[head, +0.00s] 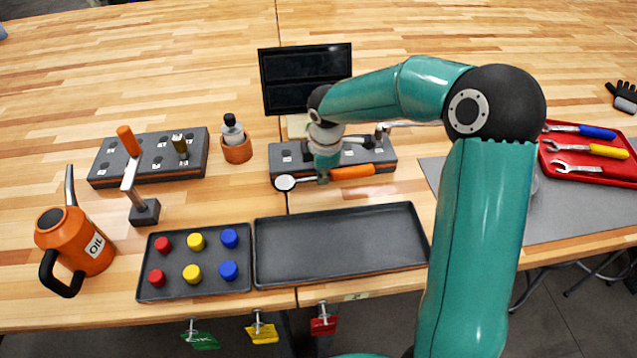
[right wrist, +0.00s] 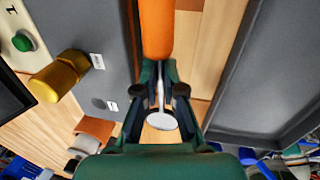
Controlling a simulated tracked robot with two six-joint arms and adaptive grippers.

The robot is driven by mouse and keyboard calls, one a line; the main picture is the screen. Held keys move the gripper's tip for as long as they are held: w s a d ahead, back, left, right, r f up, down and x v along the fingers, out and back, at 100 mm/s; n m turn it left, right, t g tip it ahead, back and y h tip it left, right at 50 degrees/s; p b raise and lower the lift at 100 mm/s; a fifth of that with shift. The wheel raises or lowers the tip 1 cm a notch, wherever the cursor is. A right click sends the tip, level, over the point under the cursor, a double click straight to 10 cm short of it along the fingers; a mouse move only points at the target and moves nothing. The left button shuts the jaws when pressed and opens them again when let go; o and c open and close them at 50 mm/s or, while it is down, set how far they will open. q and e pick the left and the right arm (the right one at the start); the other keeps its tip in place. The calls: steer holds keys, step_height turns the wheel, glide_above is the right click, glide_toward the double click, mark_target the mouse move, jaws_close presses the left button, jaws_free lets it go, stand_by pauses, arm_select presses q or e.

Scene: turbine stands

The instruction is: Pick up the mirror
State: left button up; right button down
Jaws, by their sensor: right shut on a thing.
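The mirror has a round white head (head: 286,183), a thin rod and an orange handle (head: 352,172). It lies crosswise at the front edge of the grey block, head to the left. My right gripper (head: 322,174) is shut on it where the rod meets the handle. In the right wrist view the orange handle (right wrist: 157,30) runs up from between the fingers (right wrist: 160,90), and the round head (right wrist: 162,121) shows below. I cannot tell whether the mirror is clear of its support. My left gripper is not in view.
An empty dark tray (head: 340,250) lies in front, beside a tray of coloured caps (head: 193,285). The grey block (head: 284,158) is just behind the mirror. A black screen (head: 305,78) stands behind. A hammer (head: 133,170) and oil can (head: 75,245) stand left; a red wrench tray (head: 600,172) lies right.

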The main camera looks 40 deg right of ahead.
step_height(320, 180, up, 14)
stand_by(0.4)
steer(key=shift+a, duration=0.1)
stand_by(1.1)
